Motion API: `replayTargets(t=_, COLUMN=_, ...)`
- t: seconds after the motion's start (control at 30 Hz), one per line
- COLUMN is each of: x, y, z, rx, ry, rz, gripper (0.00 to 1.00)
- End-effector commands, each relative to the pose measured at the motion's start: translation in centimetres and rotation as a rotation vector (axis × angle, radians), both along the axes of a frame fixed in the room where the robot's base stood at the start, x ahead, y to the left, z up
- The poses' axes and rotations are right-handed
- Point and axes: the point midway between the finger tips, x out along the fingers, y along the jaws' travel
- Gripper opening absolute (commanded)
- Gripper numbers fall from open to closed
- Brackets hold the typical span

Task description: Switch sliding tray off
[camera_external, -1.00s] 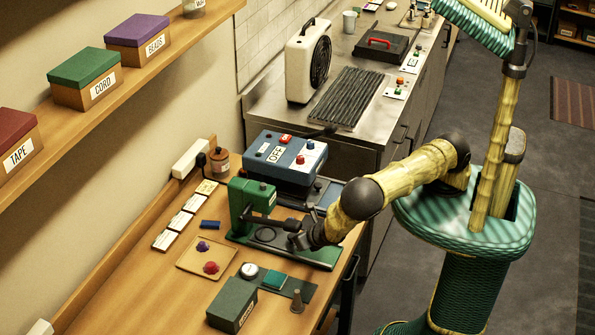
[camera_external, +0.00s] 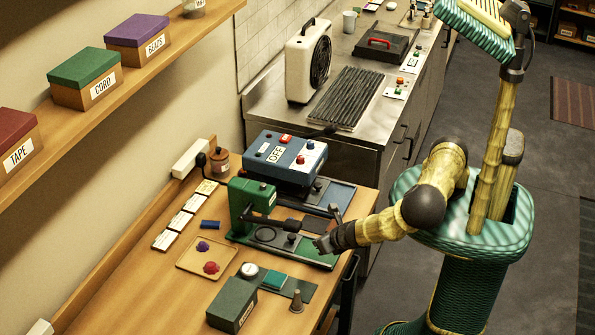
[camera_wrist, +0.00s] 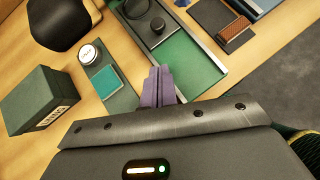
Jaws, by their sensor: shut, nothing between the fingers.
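A green press (camera_external: 250,200) stands on a flat green base (camera_external: 322,256) at the table's right edge. A dark plate with a ring and a black knob (camera_external: 291,238) lies on the base; it looks like the sliding tray, and the knob also shows in the wrist view (camera_wrist: 157,25). A dark lever arm runs above it. A blue box (camera_external: 287,160) behind it bears an OFF label and red and white buttons. My gripper (camera_external: 318,244) is at the right part of the base. In the wrist view its purple fingers (camera_wrist: 158,80) are together and empty, apart from the knob.

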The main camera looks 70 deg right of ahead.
Motion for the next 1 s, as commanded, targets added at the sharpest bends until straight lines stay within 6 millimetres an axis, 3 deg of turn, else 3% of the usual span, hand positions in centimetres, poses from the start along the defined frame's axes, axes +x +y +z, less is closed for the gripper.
replayTargets(t=0.3, x=-1.4, y=0.7, z=1.5, rx=0.001, ry=0.0, rz=-0.001, gripper=0.0)
replayTargets(t=1.0, x=-1.4, y=0.0, z=1.2, rx=0.043, ry=0.022, rz=-0.069, gripper=0.0)
